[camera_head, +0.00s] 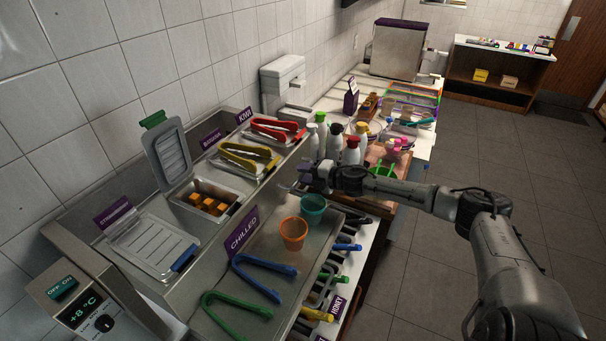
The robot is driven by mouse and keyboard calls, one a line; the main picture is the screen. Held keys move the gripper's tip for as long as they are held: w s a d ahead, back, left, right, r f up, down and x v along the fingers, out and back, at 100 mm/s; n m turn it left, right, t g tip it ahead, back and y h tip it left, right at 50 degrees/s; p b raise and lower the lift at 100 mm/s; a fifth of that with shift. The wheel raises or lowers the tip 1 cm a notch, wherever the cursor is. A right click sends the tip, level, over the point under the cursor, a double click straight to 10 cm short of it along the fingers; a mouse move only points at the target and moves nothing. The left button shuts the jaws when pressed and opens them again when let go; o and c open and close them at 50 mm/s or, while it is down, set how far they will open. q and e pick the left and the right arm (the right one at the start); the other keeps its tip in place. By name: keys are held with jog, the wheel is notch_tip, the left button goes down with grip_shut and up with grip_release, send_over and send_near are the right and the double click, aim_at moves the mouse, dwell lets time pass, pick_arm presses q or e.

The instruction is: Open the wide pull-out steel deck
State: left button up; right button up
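The wide steel deck (262,252) lies in front of the chilled toppings unit (222,262), which has a purple CHILLED label. I cannot tell how far it is pulled out. An orange cup (293,233), a teal cup (313,208), blue tongs (262,283) and green tongs (235,313) rest on it. My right gripper (308,178) is at the deck's far end, beside the unit's end and just beyond the teal cup. Its fingers are small and dark here, so their opening and any contact are unclear. My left gripper is out of view.
Squeeze bottles (333,142) stand close behind my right gripper. Several coloured-handled items and a HONEY label (337,305) fill the white shelf below the deck. An open lid (170,155) stands over a bin of orange cubes (210,205). The floor (405,290) at right is clear.

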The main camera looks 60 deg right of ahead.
jog(key=shift+w, duration=0.35)
jog(key=shift+c, duration=0.3)
grip_shut()
dwell(0.4)
